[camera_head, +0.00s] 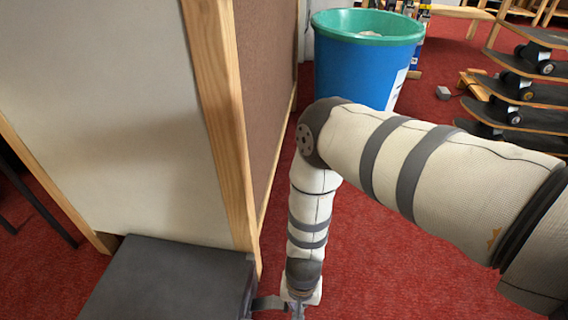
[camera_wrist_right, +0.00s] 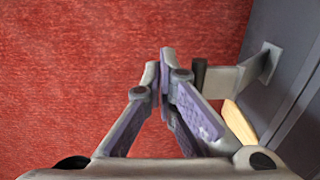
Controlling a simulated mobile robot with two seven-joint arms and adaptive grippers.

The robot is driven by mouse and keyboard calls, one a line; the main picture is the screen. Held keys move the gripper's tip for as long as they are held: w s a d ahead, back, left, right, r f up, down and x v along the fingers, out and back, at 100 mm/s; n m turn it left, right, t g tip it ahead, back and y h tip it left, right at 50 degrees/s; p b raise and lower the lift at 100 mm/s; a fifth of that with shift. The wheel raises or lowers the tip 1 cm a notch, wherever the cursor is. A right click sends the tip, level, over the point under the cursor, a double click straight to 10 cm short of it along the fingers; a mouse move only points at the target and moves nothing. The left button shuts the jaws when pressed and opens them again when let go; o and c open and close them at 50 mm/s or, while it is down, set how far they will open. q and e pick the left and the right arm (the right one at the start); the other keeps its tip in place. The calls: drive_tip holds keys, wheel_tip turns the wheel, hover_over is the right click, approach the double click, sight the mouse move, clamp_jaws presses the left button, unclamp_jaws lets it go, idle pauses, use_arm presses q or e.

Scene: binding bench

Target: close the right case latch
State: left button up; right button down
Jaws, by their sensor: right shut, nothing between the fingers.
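The dark grey case (camera_head: 165,285) sits at the bottom of the head view, and its side shows at the right edge of the right wrist view (camera_wrist_right: 290,45). A grey latch arm (camera_wrist_right: 235,80) sticks out from that side, with a dark piece at its free end. The latch also shows in the head view (camera_head: 268,303). My right gripper (camera_wrist_right: 163,65) is shut and empty, just left of the latch's free end in the wrist view; I cannot tell whether they touch. In the head view it is at the bottom edge (camera_head: 297,311), partly cut off. My left gripper is out of view.
A wood-framed panel (camera_head: 225,120) stands directly behind the case. A blue bin (camera_head: 345,75) with a green rim stands farther back. Skateboards (camera_head: 520,90) are stacked on a rack at the far right. Red carpet (camera_head: 390,265) is open right of the case.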

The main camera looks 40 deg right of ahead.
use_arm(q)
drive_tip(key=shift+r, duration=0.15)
use_arm(e)
drive_tip(key=shift+w+a+r, duration=0.55)
drive_tip(key=shift+w+r, duration=0.05)
drive_tip(key=shift+r, duration=0.2)
drive_tip(key=shift+w+a+r, duration=0.1)
drive_tip(key=shift+w+a, duration=0.05)
drive_tip(key=shift+w, duration=0.05)
use_arm(q)
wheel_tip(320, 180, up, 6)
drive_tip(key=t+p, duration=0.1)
drive_tip(key=p, duration=0.6)
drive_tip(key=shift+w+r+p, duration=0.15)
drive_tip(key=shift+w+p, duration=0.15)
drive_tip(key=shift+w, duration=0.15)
use_arm(e)
drive_tip(key=s+d+r, duration=0.2)
drive_tip(key=s+r, duration=0.1)
drive_tip(key=r, duration=0.5)
drive_tip(key=shift+d, duration=0.3)
drive_tip(key=shift+s, duration=0.1)
